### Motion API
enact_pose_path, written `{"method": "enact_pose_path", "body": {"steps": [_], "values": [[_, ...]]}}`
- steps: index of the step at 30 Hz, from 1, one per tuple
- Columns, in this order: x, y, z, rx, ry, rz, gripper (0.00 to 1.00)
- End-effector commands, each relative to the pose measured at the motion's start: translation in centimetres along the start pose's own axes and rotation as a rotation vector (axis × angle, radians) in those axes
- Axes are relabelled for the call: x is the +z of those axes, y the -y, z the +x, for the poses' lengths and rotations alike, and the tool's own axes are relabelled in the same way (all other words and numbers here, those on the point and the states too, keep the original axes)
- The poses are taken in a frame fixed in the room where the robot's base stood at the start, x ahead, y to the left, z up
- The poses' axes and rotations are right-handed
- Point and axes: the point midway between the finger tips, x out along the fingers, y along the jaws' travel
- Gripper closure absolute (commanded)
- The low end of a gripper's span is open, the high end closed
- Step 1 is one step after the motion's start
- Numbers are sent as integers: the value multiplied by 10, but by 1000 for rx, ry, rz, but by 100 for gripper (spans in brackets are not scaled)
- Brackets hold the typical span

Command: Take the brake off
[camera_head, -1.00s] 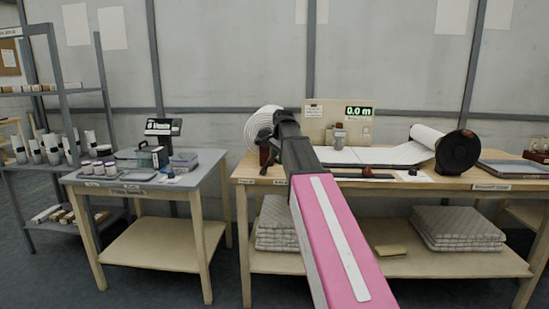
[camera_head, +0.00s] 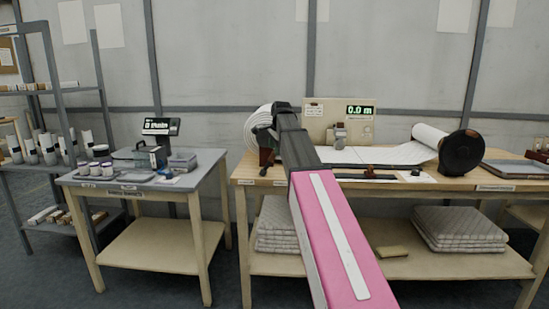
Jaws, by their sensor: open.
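A white wadding roll (camera_head: 258,122) stands at the left end of the wooden bench. A dark red-brown part (camera_head: 266,157) sits just in front of it, low at the bench's left; it may be the brake, but I cannot tell its position. My pink arm reaches up from the bottom of the picture, and its dark wrist overlaps the roll's right side. My gripper (camera_head: 264,138) is at the roll's front, close above the red-brown part. It is open; its fingers are small and partly hidden, and I cannot tell whether they touch anything.
White sheet (camera_head: 370,155) runs along the bench to a second roll with a black disc (camera_head: 460,152). A panel with a green display reading 0.0 m (camera_head: 361,110) stands behind. A grey side table (camera_head: 205,165) with jars and boxes is left, with a floor gap between.

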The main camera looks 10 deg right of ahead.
Motion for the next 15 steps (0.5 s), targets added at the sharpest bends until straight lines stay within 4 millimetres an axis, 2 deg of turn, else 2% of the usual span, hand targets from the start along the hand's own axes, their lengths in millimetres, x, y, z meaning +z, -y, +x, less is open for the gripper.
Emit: {"method": "enact_pose_path", "body": {"steps": [1, 6, 15], "values": [[0, 0, 10, 2, 1, 0, 47], [0, 0, 32, 1, 0, 0, 47], [0, 0, 46, 0, 0, -1, 47]]}}
